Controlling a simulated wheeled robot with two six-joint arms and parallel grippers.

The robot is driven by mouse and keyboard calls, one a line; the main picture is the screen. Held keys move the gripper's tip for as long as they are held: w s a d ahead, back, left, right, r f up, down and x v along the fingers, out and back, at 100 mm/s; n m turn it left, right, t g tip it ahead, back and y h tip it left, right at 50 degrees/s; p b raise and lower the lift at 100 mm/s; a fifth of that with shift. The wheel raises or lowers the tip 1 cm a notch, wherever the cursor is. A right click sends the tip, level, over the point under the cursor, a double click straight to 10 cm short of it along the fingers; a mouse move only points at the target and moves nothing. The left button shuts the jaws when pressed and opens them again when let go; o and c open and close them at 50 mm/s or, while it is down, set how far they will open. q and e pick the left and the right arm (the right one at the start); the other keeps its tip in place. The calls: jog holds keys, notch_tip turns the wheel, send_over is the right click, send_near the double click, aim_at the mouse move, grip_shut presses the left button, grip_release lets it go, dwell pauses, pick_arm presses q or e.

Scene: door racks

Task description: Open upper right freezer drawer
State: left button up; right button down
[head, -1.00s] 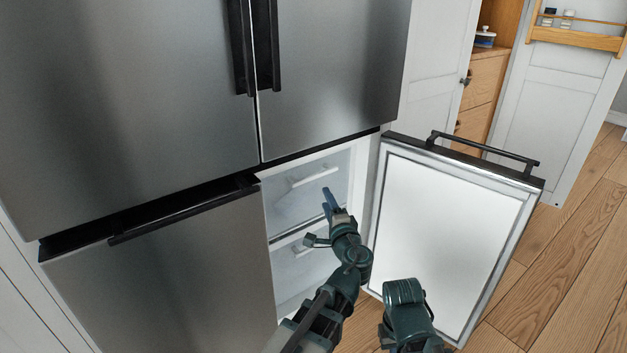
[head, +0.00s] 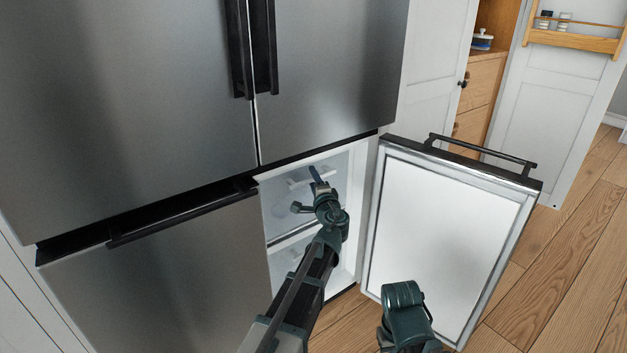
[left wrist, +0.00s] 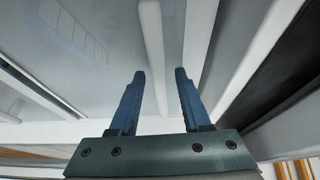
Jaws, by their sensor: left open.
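The upper right freezer drawer (head: 275,203) is a pale, translucent front inside the lower right compartment, and it looks shut. Its white handle (head: 298,183) is partly hidden behind my left gripper. My left gripper (head: 316,174) is open in front of this drawer, at about handle height. In the left wrist view, my left gripper's two blue fingers (left wrist: 160,98) are spread apart. A white bar (left wrist: 152,45), which looks like the handle, runs between them; I cannot tell if they touch it. My right gripper does not show; only part of my right arm is in view.
The freezer door (head: 445,235) stands open to the right, with a black handle (head: 483,150) along its top. A lower drawer (head: 285,262) sits below, partly hidden by my arm. The left freezer door (head: 170,270) is shut. Wooden floor (head: 575,255) is clear at right.

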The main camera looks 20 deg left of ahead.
pick_arm(q)
grip_shut()
dwell(1.4)
